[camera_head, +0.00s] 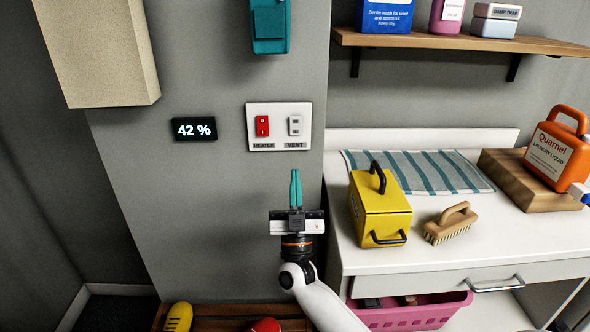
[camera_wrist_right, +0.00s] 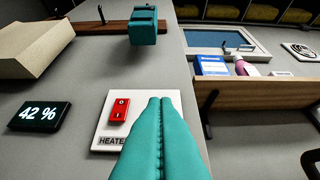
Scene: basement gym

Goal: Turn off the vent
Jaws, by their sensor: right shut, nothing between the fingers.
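A white switch plate (camera_head: 279,143) is on the grey wall, with a red rocker switch (camera_head: 262,126) labelled HEATER on its left and a white rocker switch (camera_head: 295,125) labelled VENT on its right. My right gripper (camera_head: 296,172) is shut and empty, its teal fingers pointing up just below the plate in the head view. In the right wrist view the fingertips (camera_wrist_right: 160,100) cover the right part of the plate and hide the vent switch; the red heater switch (camera_wrist_right: 120,110) shows to their left. Contact cannot be told. My left gripper is not in view.
A display (camera_head: 194,129) reading 42 % is left of the plate. A teal box (camera_head: 270,28) is on the wall above. To the right, a white counter (camera_head: 480,245) holds a yellow box (camera_head: 378,215), a brush (camera_head: 451,226) and an orange jug (camera_head: 552,148), under a wooden shelf (camera_head: 450,42).

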